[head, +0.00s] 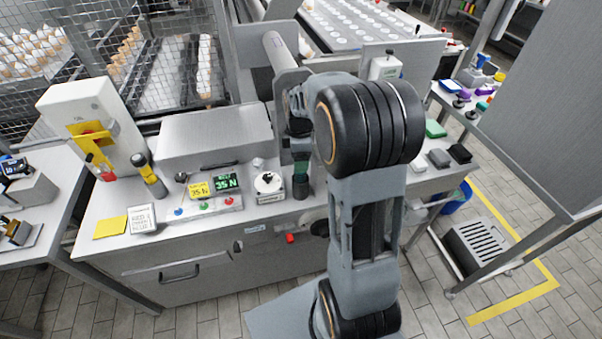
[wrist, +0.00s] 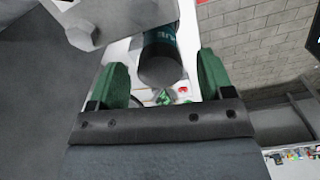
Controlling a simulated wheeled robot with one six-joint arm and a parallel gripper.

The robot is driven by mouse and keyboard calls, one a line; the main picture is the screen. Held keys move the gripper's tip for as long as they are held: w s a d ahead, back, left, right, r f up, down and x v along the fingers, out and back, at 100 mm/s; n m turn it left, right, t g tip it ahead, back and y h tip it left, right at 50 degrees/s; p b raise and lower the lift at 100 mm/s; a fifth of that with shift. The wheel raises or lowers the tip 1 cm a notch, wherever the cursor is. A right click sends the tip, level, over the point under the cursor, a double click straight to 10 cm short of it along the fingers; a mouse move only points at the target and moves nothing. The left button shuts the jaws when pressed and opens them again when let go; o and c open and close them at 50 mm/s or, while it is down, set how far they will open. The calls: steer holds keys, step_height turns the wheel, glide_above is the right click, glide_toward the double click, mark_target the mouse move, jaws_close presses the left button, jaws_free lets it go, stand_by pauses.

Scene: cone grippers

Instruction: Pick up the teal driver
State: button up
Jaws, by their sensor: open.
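The teal driver is a dark cylinder with a teal band and pale lettering (wrist: 160,62). In the wrist view it stands between the two green fingers of my gripper (wrist: 161,75), with a visible gap at the sides. In the head view the driver (head: 301,188) shows as a short dark upright piece at the back of the white bench, right of a round white dial. My gripper (head: 299,152) is directly above it there, pointing down and partly hidden by my arm. My gripper is open, and the driver's far end is hidden.
A metal block with bolt heads (wrist: 105,20) is close beside the driver. A yellow-banded tool (head: 152,183) stands farther left. The bench front is mostly clear.

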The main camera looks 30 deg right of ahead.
steer(key=shift+f, duration=0.8)
steer(key=c, duration=1.1)
steer(key=shift+r, duration=0.1)
